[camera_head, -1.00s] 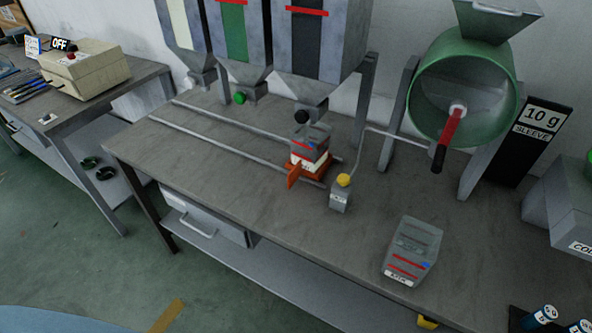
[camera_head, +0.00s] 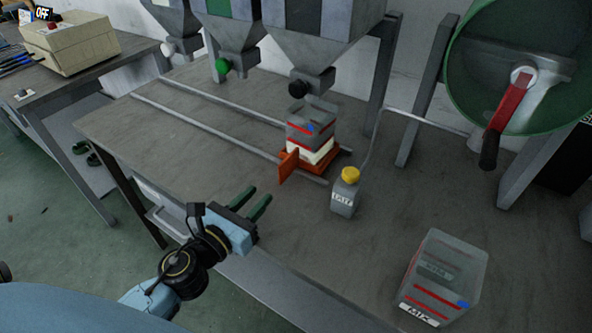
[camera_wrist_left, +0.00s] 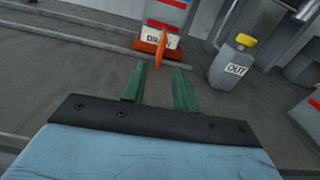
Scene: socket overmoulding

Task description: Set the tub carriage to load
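The orange tub carriage (camera_head: 324,163) sits at the right end of two rails, under the dark-striped hopper. Its upright orange plate (camera_head: 288,166) faces the front and also shows in the left wrist view (camera_wrist_left: 162,46). A grey tub with red lines (camera_head: 310,133) stands upright on the carriage, below the black-knobbed outlet. My left gripper (camera_head: 257,200) is open and empty, in front of and left of the carriage, clear of it. In the left wrist view, its two green fingers (camera_wrist_left: 160,70) are apart and point toward the orange plate. My right gripper is not in view.
A grey block with a yellow knob (camera_head: 343,195), labelled OUT in the left wrist view, stands just right of the carriage. A tub marked MIX (camera_head: 440,275) stands at the front right. A green drum with a red crank (camera_head: 511,102) is behind. The bench left of the carriage is clear except for the rails (camera_head: 205,136).

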